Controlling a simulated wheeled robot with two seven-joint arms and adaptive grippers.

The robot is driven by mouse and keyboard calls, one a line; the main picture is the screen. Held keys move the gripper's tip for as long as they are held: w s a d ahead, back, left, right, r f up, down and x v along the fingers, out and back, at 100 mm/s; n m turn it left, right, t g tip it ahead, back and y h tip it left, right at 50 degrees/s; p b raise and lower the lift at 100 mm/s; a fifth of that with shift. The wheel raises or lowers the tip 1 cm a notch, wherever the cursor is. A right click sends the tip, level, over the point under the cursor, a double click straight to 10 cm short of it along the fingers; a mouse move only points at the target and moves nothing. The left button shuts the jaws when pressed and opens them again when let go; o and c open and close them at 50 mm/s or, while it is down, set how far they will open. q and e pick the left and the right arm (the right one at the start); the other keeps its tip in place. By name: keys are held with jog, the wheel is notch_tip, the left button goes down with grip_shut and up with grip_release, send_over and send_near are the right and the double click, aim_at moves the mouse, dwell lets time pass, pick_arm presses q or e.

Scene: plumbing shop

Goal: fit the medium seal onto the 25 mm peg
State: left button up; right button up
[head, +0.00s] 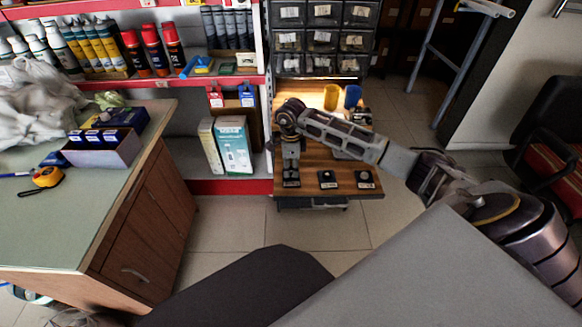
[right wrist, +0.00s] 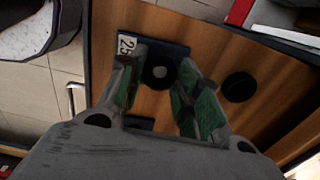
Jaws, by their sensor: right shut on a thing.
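My right gripper (head: 291,168) points down at the left one of the small dark bases near the front edge of the wooden bench. In the right wrist view, my right gripper (right wrist: 162,82) has its green-padded fingers closed on a black ring, which I take as the medium seal (right wrist: 150,80). The base (right wrist: 152,46) under it has a label reading 25. The grey round tip of the 25 mm peg (right wrist: 160,72) shows in the middle of the black ring. I cannot tell how far down the ring sits. My left gripper is not in view.
Two more dark bases (head: 328,179) (head: 364,179) stand to the right on the bench (head: 345,190). A loose black ring (right wrist: 239,87) lies on the wood. Drawers (head: 322,40) rise behind; a stocked shelf (head: 225,187) stands at the left. A yellow cup (head: 331,97) stands at the back.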

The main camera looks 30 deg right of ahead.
jog(key=shift+r+p, duration=1.2)
jog(key=shift+r, duration=0.4)
dwell(2.9)
jog(key=shift+f, duration=0.1)
dwell(0.3)
jog(key=o, duration=0.4)
